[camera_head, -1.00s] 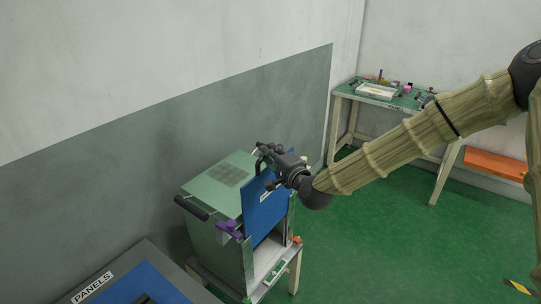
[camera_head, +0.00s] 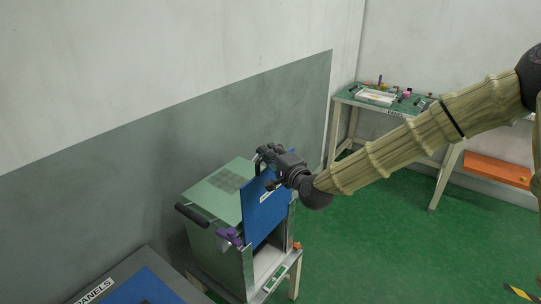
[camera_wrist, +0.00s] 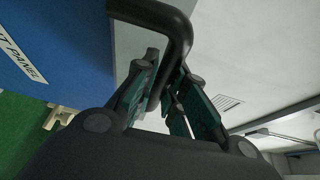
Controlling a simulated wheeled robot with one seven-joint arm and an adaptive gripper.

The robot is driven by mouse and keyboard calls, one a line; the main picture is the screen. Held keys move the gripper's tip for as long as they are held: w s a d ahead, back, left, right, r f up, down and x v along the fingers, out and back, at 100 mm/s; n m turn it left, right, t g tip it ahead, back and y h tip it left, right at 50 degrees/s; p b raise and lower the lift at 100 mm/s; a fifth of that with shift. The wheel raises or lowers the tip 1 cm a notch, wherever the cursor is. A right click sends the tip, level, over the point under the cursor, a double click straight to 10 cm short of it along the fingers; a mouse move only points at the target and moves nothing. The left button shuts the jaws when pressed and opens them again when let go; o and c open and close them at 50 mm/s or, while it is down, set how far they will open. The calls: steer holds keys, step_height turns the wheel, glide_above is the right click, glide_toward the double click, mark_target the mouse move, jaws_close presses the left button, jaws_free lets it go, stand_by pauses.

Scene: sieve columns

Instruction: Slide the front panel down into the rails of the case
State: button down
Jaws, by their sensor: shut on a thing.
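The blue front panel (camera_head: 263,215) stands upright at the open front of the green-grey case (camera_head: 215,190). Its upper part sticks up above the case top, and the opening below its lower edge shows. My gripper (camera_head: 272,160) is at the panel's top and shut on its black handle. In the wrist view the black curved handle (camera_wrist: 165,18) passes between the fingers of my gripper (camera_wrist: 168,75), and the blue panel (camera_wrist: 60,45) with its white label fills the left. Whether both panel edges are inside the rails I cannot tell.
A purple clamp-like part (camera_head: 230,237) sits at the case's front left edge. A dark table (camera_head: 110,290) marked PANELS is at the lower left. A bench (camera_head: 390,103) with small items stands at the back. Green floor lies open to the right.

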steer(key=shift+r+p, duration=0.6)
steer(key=shift+r, duration=0.85)
steer(key=shift+r+p, duration=0.3)
steer(key=shift+r, duration=0.4)
steer(key=shift+r+p, duration=0.5)
steer(key=shift+r, duration=0.55)
steer(key=shift+b, duration=0.6)
stand_by(0.9)
